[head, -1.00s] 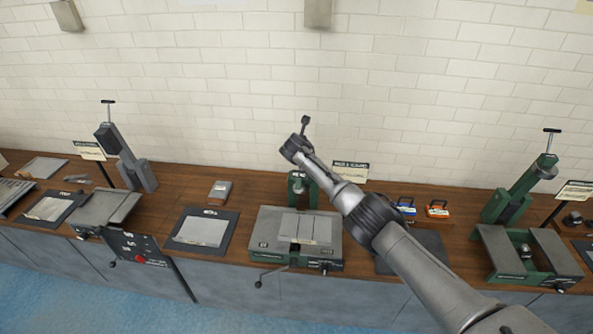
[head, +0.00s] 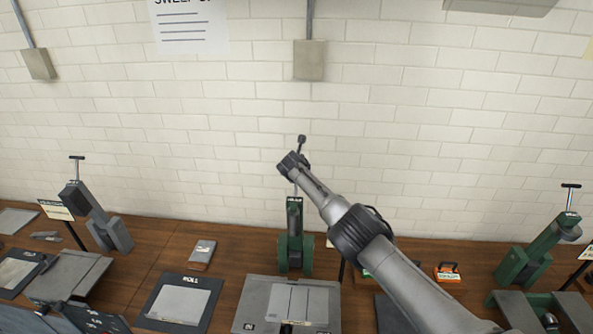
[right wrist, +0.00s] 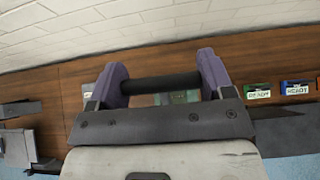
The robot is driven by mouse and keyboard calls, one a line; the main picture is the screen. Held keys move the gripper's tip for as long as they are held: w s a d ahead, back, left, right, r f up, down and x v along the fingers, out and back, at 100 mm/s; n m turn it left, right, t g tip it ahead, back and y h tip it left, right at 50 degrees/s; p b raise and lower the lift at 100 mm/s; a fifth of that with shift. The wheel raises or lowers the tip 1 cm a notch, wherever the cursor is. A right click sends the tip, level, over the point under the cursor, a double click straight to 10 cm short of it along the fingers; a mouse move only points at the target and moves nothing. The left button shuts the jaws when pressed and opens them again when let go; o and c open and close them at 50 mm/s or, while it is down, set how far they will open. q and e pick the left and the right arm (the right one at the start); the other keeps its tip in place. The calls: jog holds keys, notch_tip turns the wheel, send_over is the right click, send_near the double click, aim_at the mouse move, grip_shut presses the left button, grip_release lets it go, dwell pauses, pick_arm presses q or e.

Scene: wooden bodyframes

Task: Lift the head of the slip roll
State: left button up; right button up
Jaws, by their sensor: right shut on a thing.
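The green machine (head: 295,255) at the centre back of the bench has its green head standing nearly upright, with a thin rod above it. My right gripper (head: 292,165) is at the top of this rod, above the head. In the right wrist view, my right gripper (right wrist: 160,84) has its two purple fingers shut on a dark round handle bar (right wrist: 150,84) lying across between them. A dark handle end (head: 301,139) sticks up past the gripper in the head view. My left gripper is not in view.
A grey machine (head: 95,220) stands at the left and another green one (head: 540,250) at the right, both with tilted heads. Grey metal plates (head: 290,300) lie in front of the centre machine. An orange case (head: 447,272) sits right of my arm. The wall is behind.

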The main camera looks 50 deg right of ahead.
jog(key=shift+d+f, duration=0.15)
jog(key=shift+f, duration=0.05)
jog(key=o, duration=1.3)
jog(key=shift+w+r, duration=0.1)
jog(key=shift+s+a+r+p, duration=0.2)
jog(key=shift+r+p, duration=0.3)
jog(key=shift+p, duration=0.3)
jog(key=p+v, duration=0.2)
jog(key=shift+p, duration=0.35)
jog(key=shift+s+a, duration=0.2)
jog(key=shift+a, duration=0.1)
jog(key=shift+b+v, duration=0.85)
jog(key=shift+v, duration=4.3)
